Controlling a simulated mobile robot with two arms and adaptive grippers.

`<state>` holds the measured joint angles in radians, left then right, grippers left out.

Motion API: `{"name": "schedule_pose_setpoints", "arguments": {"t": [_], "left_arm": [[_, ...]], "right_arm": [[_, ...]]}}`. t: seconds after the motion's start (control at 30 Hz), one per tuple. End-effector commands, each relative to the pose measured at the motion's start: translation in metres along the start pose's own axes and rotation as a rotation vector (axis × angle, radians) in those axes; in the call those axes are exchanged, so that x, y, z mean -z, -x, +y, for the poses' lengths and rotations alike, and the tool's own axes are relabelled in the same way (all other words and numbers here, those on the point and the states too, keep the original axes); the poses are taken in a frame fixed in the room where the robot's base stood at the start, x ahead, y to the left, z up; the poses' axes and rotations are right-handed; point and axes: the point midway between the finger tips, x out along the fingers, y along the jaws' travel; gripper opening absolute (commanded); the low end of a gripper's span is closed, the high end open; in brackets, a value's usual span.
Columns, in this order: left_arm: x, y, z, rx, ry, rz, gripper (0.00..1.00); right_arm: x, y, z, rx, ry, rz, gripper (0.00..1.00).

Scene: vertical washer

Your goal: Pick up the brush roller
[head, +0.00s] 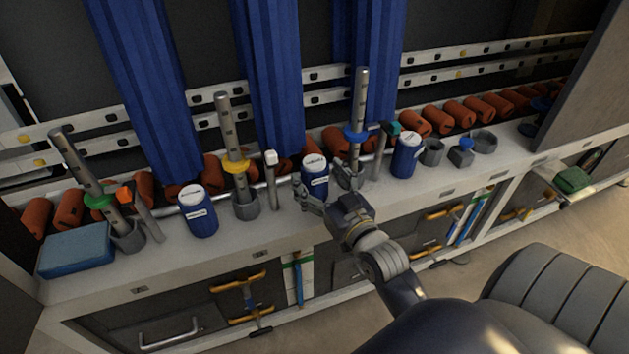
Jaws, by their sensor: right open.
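No single thing is clearly marked as the brush roller. Short orange rollers (437,119) lie in a row along the back of the grey counter (275,231). Perforated grey rods stand upright or tilted in grey cups: one with a blue ring (360,92), one with a yellow ring (226,125) and one with a green ring (72,160). My right gripper (328,187) is open at the counter's front, beside the foot of the blue-ringed rod and in front of a blue canister (315,178). Its fingers partly hide the rod's foot. My left gripper is out of view.
Tall blue strips (268,80) hang behind the counter before white rails (325,97). More blue canisters (198,212) (405,156), a blue box (76,250) and grey cups (432,152) stand on it. Bare counter shows along the front edge.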

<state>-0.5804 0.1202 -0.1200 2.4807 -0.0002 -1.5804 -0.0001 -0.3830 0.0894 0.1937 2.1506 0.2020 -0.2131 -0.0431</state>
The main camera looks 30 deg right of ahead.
Motion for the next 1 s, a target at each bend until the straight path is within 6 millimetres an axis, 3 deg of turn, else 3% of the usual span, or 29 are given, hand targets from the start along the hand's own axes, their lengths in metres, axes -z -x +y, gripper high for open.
{"name": "schedule_pose_setpoints", "arguments": {"t": [0.2, 0.47, 0.7, 1.0], "left_arm": [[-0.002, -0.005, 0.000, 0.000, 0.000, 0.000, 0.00], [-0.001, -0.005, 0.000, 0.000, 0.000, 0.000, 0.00], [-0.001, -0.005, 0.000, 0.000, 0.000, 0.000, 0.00], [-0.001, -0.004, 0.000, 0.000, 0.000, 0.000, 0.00]], "right_arm": [[0.000, -0.022, 0.001, 0.000, 0.000, 0.000, 0.75], [0.000, -0.024, 0.001, 0.000, 0.001, -0.002, 0.75], [0.000, -0.024, 0.001, 0.000, 0.001, -0.002, 0.23], [0.001, -0.024, 0.001, 0.000, 0.001, 0.001, 0.22]]}}
